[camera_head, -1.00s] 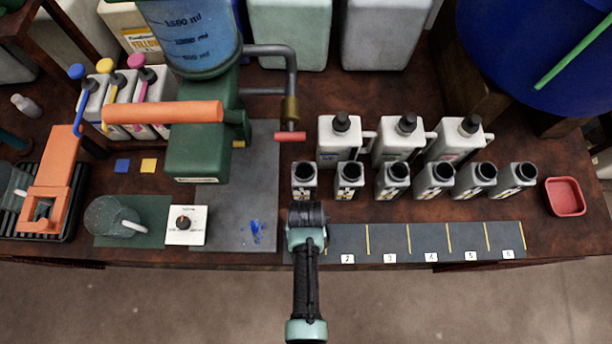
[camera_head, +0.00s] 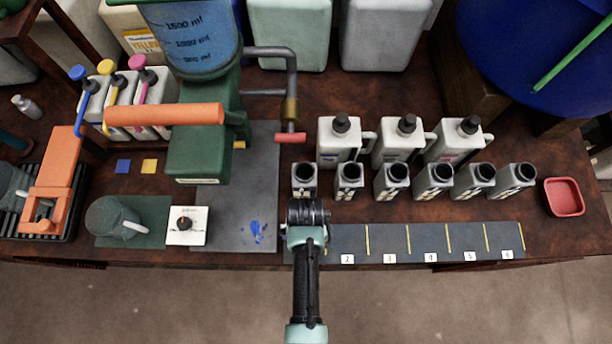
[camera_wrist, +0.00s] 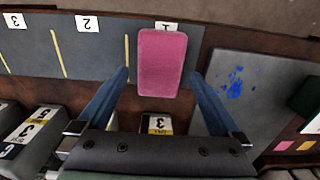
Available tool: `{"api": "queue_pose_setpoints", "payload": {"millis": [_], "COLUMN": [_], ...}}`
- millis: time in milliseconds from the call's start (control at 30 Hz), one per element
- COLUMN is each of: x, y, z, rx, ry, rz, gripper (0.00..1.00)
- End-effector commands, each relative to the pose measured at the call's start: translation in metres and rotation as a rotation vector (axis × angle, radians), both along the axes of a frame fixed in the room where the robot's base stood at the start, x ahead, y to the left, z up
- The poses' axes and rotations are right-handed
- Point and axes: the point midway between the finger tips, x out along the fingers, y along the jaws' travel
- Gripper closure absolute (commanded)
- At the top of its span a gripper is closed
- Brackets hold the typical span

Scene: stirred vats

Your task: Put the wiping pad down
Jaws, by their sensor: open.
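The wiping pad (camera_wrist: 162,62) is a pink, rounded rectangle in the upper middle of the wrist view. It appears to lie on the dark numbered strip, covering part of label 1. My gripper (camera_wrist: 160,76) is open, with one blue finger on each side of the pad and a visible gap at both sides. In the head view my wrist (camera_head: 308,212) is over the left end of the strip (camera_head: 345,238) and hides the pad and fingers.
Blue stains (camera_head: 257,231) mark the grey mat (camera_head: 225,222) left of my wrist. Several small grey bottles (camera_head: 393,182) stand in a row behind the strip. A red tray (camera_head: 564,197) is at the far right. The numbered strip right of my wrist is clear.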

Motion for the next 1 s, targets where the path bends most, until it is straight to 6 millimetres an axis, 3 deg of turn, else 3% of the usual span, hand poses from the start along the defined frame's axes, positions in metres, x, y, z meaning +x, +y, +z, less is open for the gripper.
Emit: {"api": "queue_pose_setpoints", "payload": {"millis": [200,433,633,1000], "x": [0.001,0.001,0.0,0.0], "y": [0.0,0.0,0.0,0.0], "z": [0.047,0.083,0.094,0.094], "rx": [0.0,0.0,0.0,0.0], "ry": [-0.004,-0.003,0.0,0.0], "rz": [0.0,0.0,0.0,0.0], "gripper": [0.0,0.0,0.0,0.0]}}
